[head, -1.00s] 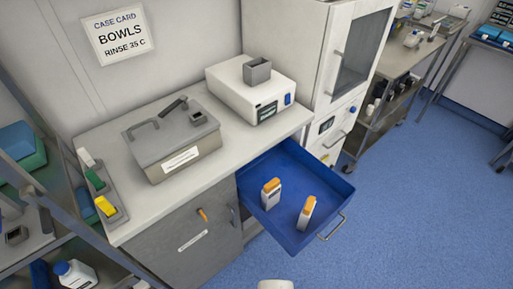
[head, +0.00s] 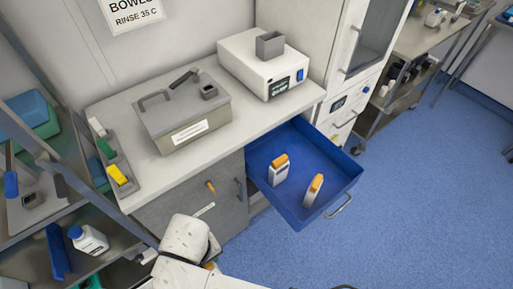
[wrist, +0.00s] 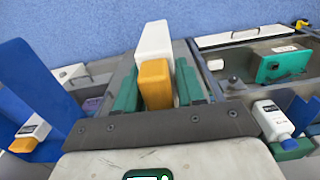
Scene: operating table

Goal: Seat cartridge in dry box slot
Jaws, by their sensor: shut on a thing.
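My gripper (wrist: 157,88) is shut on a white cartridge with an orange end (wrist: 155,78), held between its green fingers in the wrist view. In the head view my white arm shows at the bottom, and the gripper and cartridge are mostly hidden below it. I cannot tell which is the dry box. The gripper is apart from both.
An open blue drawer (head: 335,186) juts from the counter with two orange-topped cartridges (head: 279,170) standing in it. A tray (head: 128,184) of white, green and yellow blocks lies at the counter's left end. Metal shelves (head: 45,230) hold a white bottle (head: 88,241). Blue floor is clear at right.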

